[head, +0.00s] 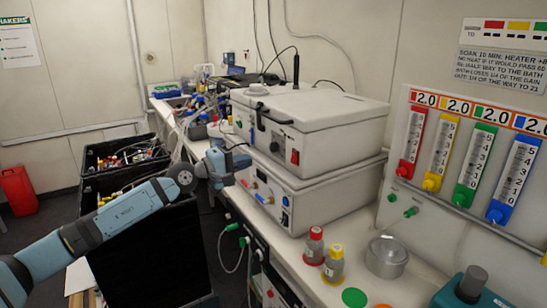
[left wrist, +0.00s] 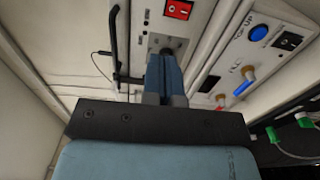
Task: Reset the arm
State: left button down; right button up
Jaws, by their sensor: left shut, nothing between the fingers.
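My left arm reaches in from the left in the head view. Its blue gripper (head: 242,161) is beside the front of the stacked white shaker units (head: 315,120), near the seam between upper and lower unit. In the left wrist view the two blue fingers (left wrist: 163,62) are together with nothing between them. They point at the unit front, below a red switch (left wrist: 179,9). I cannot tell whether the tips touch it. My right gripper is not in view.
Two bottles, red-capped (head: 314,246) and yellow-capped (head: 333,265), stand on the bench near a metal pot (head: 386,257). Black crates (head: 127,163) stand left of the bench. Coloured gauges (head: 460,160) hang at right. A blue knob (left wrist: 258,33) is right of the fingers.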

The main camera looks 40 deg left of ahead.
pick_arm(q)
jog(key=s+d+f+n+y+p, duration=0.1)
jog(key=s+d+f+n+p, duration=0.35)
jog(key=f+n, duration=0.7)
jog(key=s+d+f+n+y+p, duration=0.15)
jog(key=s+d+f+n, duration=0.45)
jog(key=n, duration=1)
jog(key=s+d+f+n+g+p, duration=0.1)
jog(key=s+d+f+n+g, duration=0.2)
jog(key=s+d+f+n, duration=0.4)
jog(key=s+d+f+n+g+y+p, duration=0.1)
jog(key=s+d+f+n, duration=0.7)
jog(key=n, duration=1.3)
jog(key=s+d+g+p, duration=0.1)
jog(key=s+d, duration=0.2)
jog(key=shift+s+d+g, duration=0.25)
jog(key=shift+s+g, duration=0.1)
jog(key=shift+g, duration=0.05)
jog(key=shift+y, duration=0.25)
